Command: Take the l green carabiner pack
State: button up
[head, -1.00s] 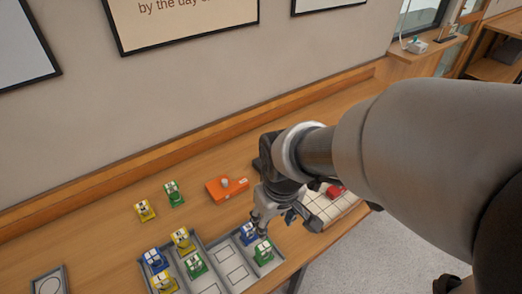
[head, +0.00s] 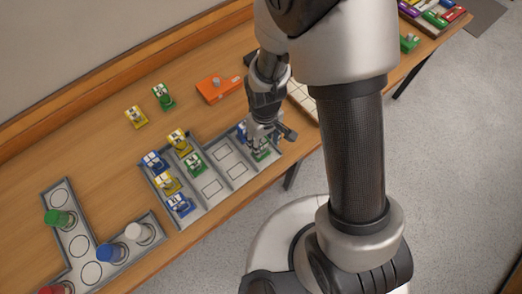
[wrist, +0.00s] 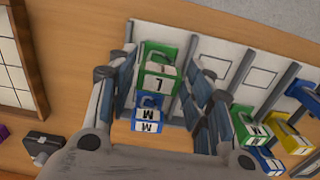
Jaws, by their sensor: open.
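The green carabiner pack marked L (wrist: 158,66) sits in the end column of the grey divided tray (head: 215,190). In the head view only part of this pack (head: 263,156) shows below my gripper (head: 260,143). A blue pack marked M (wrist: 148,114) stands right beside it in the same column. In the wrist view my gripper (wrist: 163,82) is open, its fingers on either side of the green L pack. I cannot tell if the fingers touch it.
Other green (head: 195,164), yellow (head: 178,140) and blue (head: 153,161) packs stand in the tray's columns. A green pack (head: 163,98) and a yellow pack (head: 136,117) stand behind it. An orange box (head: 218,88) lies nearby. Tray dividers run close to my fingers.

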jog(key=f+b, duration=0.1)
jog(key=f, duration=0.1)
jog(key=f+b, duration=0.1)
jog(key=f, duration=0.4)
jog(key=shift+w+a+f+b, duration=0.2)
jog(key=shift+w+f+b, duration=0.1)
jog(key=shift+b, duration=0.1)
jog(key=shift+s+r, duration=0.1)
jog(key=c, duration=0.8)
